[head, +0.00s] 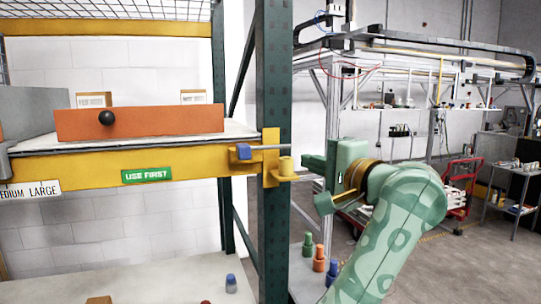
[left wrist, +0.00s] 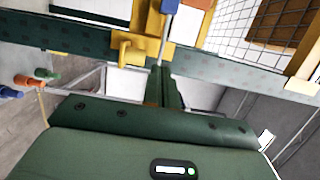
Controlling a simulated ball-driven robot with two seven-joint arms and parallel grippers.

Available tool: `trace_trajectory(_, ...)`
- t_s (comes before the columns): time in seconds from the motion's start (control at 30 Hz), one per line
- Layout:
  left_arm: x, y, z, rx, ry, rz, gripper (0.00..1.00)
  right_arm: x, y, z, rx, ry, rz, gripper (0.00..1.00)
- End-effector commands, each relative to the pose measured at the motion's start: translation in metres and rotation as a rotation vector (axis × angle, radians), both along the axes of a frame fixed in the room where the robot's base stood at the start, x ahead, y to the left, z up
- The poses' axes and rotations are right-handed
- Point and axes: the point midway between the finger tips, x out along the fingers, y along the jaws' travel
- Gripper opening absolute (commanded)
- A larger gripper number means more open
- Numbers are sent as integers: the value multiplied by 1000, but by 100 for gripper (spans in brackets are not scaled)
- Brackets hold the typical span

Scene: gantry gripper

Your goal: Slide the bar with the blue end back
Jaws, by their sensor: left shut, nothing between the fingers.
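The thin grey bar (head: 268,148) lies level through a yellow bracket (head: 271,170) on the green rack post. Its blue end (head: 244,152) is on the left, in front of the orange-yellow beam. In the left wrist view the blue end (left wrist: 171,6) is at the top edge, with the grey bar (left wrist: 165,42) running down from it. My left gripper (head: 308,168) is right of the bracket, shut and empty. In the left wrist view its shut fingers (left wrist: 163,78) are near the bar's lower end; I cannot tell whether they touch. My right gripper is out of view.
The green post (head: 273,80) stands just left of my gripper. An orange bin (head: 150,122) with a black knob sits on the shelf. A yellow knob (head: 286,168) sticks out under the bar. Colored pegs (head: 319,258) stand below. Open floor lies to the right.

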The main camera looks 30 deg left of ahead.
Motion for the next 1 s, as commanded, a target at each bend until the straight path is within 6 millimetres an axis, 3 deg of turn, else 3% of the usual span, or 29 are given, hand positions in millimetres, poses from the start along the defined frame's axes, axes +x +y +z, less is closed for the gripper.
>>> trace_trajectory(0.17,6,14,2,4,1,4,0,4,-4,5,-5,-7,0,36)
trace_trajectory(0.6,43,94,3,4,2,4,0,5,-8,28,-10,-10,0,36)
trace_trajectory(0.8,21,110,2,3,1,2,0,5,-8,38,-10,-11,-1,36)
trace_trajectory(1.0,14,115,0,3,3,1,0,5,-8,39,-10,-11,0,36)
